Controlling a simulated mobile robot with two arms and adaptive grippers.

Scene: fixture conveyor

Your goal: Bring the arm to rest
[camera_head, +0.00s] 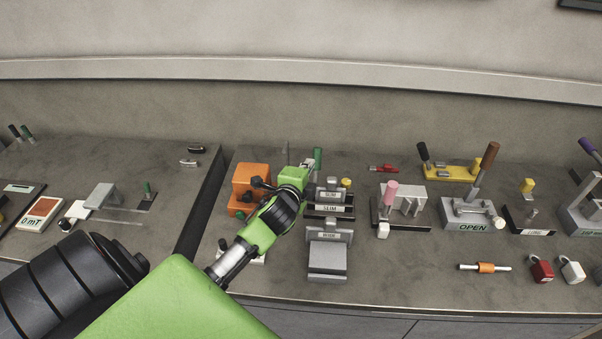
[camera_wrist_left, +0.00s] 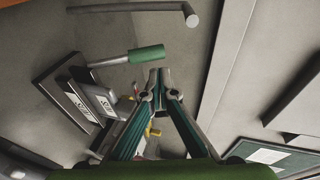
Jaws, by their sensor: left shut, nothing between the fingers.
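My left arm, green, black and silver, reaches in from the lower left of the head view. Its gripper (camera_head: 307,164) is over the back of the counter, close to a green-handled lever (camera_head: 318,158). In the left wrist view the two fingers (camera_wrist_left: 154,76) meet at their tips with nothing between them. The green handle (camera_wrist_left: 147,54) lies just beyond the tips there; whether they touch it I cannot tell. My right gripper is not in view.
An orange block (camera_head: 247,182) is beside the arm. Grey fixtures labelled SLIM (camera_head: 329,209) stand right of the gripper. A pink-handled fixture (camera_head: 390,190) and an OPEN clamp (camera_head: 474,212) stand farther right. The wall (camera_head: 400,125) is close behind.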

